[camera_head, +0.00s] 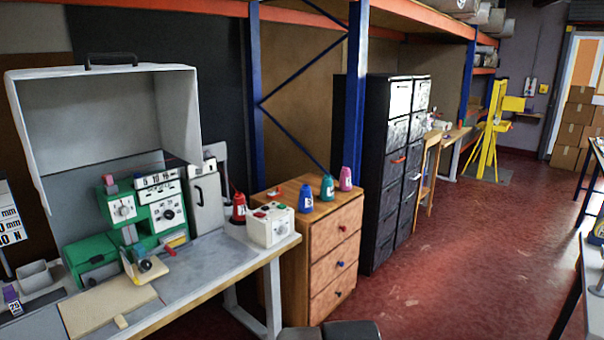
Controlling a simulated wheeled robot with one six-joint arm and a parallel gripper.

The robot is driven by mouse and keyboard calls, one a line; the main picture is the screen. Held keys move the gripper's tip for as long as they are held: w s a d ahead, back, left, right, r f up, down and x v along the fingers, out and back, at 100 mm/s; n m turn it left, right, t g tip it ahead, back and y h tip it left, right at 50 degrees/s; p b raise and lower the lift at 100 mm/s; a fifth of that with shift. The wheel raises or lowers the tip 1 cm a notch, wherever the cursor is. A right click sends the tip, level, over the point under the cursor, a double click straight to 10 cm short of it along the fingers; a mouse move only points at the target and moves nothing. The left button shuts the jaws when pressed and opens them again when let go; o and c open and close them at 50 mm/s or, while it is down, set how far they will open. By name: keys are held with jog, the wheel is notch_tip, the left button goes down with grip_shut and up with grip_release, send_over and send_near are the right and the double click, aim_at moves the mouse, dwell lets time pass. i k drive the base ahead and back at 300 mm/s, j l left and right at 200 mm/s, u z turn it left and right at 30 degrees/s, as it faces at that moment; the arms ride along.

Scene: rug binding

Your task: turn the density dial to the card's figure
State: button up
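A green machine (140,238) stands on the workbench at the left, under a raised pale cover (95,110). A strip with figures (157,180) sits above the right dial. Labels are too small to tell which is the density dial or where either points. A white card (10,225) at the left edge is cut off; "mm" and what looks like "40 N" show. My gripper is not in view.
A white box with buttons (270,224) and a red cone (239,207) stand right of the machine. A wooden drawer chest (335,243) holds coloured cones. A dark object (335,331) shows at the bottom edge. The red floor (440,260) is open to the right.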

aim_at(169, 214)
jog(key=k+j, duration=0.1)
jog(key=j, duration=0.35)
jog(key=u, duration=1.2)
